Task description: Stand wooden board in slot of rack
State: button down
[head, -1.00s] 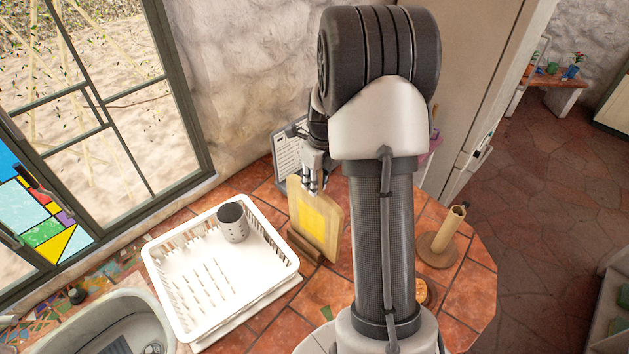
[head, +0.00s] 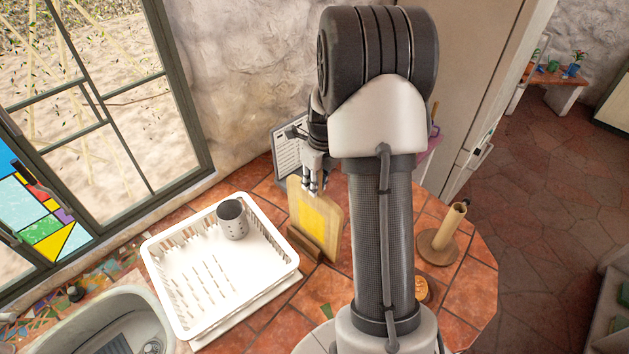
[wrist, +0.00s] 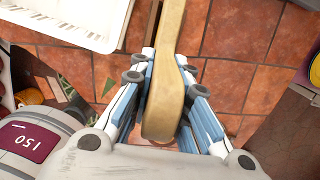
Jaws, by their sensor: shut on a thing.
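A low brown wooden piece, seemingly the rack (head: 304,244), is at the board's foot on the near left side. A strip of it shows beside the board in the wrist view (wrist: 151,24). Whether the board's lower edge sits in a slot is hidden.
A white dish rack (head: 178,321) with a grey cutlery cup (head: 232,220) is left of the board. A paper-towel holder (head: 440,246) stands to the right.

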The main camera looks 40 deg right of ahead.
jog(key=c, duration=1.4)
grip_release()
jog(key=shift+f, duration=0.1)
jog(key=shift+c, duration=0.2)
jog(key=r, duration=0.4)
jog(key=s+r, duration=0.1)
jog(key=r, duration=0.7)
jog(key=shift+s+d, duration=0.2)
jog(key=shift+s, duration=0.05)
jog(key=shift+f, duration=0.1)
